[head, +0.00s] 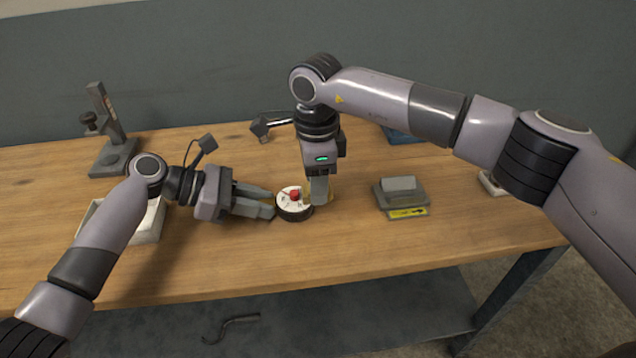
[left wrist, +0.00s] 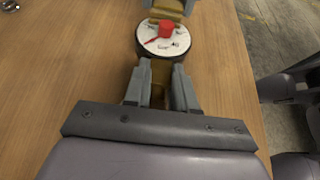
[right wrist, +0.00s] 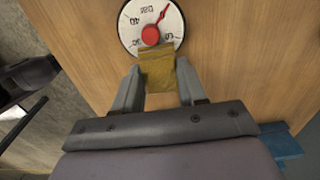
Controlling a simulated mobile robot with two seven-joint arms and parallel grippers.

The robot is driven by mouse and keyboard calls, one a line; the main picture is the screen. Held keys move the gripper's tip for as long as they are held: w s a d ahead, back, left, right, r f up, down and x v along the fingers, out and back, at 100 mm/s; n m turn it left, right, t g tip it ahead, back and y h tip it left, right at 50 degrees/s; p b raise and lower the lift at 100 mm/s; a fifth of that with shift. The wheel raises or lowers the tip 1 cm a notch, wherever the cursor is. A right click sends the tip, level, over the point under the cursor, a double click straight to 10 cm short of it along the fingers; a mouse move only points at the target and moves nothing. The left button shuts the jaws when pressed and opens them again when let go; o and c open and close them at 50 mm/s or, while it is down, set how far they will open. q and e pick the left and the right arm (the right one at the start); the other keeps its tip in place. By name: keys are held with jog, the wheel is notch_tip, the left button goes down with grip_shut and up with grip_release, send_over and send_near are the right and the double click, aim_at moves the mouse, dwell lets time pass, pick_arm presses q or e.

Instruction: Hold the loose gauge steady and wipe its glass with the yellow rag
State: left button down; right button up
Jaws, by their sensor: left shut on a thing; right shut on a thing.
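The loose gauge (head: 294,212) is a round dark-rimmed dial with a white face and a red needle and hub. It lies face up on the wooden bench and also shows in the left wrist view (left wrist: 150,45). My left gripper (head: 272,200) is on its left side, shut on its brass-coloured stem (left wrist: 160,75). My right gripper (head: 319,200) points down at its right side, shut on the yellow rag (right wrist: 157,68). In the right wrist view the rag overlaps the lower edge of the dial (right wrist: 140,20); whether it presses the glass I cannot tell.
A pale tray (head: 150,228) stands at the left, partly behind my left arm. A clamp stand (head: 112,155) is at the back left. A grey block on a base with a yellow label (head: 405,211) stands right of the gauge. The front middle of the bench (head: 340,265) is clear.

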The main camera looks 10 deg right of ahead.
jog(key=shift+w+f, duration=0.1)
jog(key=shift+w, duration=0.25)
jog(key=shift+d, duration=0.1)
jog(key=shift+s, duration=0.9)
jog(key=shift+r, duration=3.1)
pick_arm(q)
jog(key=c, duration=0.8)
grip_release()
jog(key=shift+c, duration=0.2)
